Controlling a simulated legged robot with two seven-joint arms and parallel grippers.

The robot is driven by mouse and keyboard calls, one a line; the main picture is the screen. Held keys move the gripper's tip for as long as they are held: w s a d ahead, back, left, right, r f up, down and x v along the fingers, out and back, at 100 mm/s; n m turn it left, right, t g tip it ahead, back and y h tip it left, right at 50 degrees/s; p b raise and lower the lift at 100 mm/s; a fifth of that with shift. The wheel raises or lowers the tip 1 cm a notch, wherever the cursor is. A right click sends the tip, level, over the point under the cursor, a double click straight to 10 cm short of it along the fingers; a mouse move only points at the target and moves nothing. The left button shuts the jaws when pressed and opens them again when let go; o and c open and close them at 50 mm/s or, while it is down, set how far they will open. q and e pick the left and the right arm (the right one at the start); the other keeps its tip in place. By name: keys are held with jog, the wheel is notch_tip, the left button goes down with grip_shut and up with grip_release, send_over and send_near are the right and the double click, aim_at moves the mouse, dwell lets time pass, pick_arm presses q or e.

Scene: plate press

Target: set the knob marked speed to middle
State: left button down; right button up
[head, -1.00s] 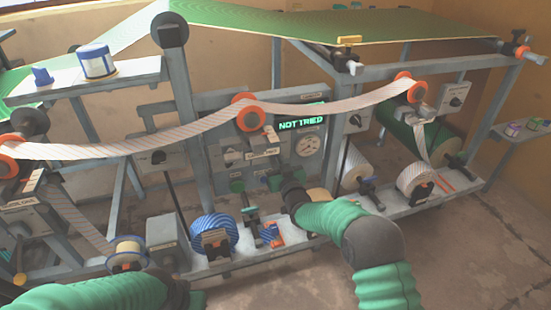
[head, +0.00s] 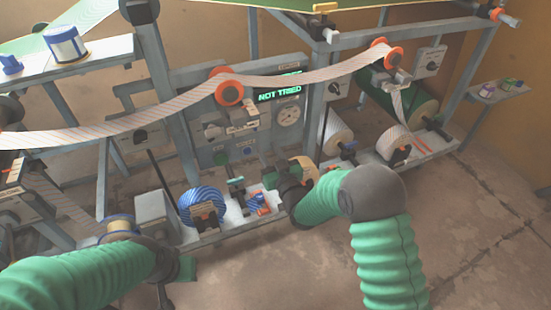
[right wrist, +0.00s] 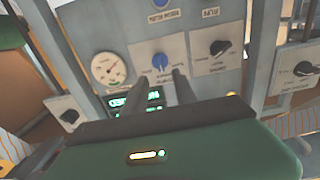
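No label in view reads clearly as speed, so I cannot tell which knob is the speed knob. In the right wrist view a blue knob (right wrist: 160,62) sits on a pale plate, with a black knob (right wrist: 220,47) to its right. My right gripper (right wrist: 158,80) has two dark fingers apart, with nothing seen between them, pointing toward the blue knob; contact cannot be judged. In the head view my right gripper (head: 287,183) is low in front of the machine, partly hidden by its arm. My left gripper (head: 172,272) is at the lower left, its fingers unclear.
Another black knob (right wrist: 305,68) is at the right in the wrist view. A blue striped roll (head: 203,205) stands on the lower shelf. A striped web crosses the machine. Floor at right is clear.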

jog(key=v, duration=0.6)
jog(key=shift+s+p, duration=0.2)
jog(key=shift+p, duration=0.25)
jog(key=shift+d+f, duration=0.1)
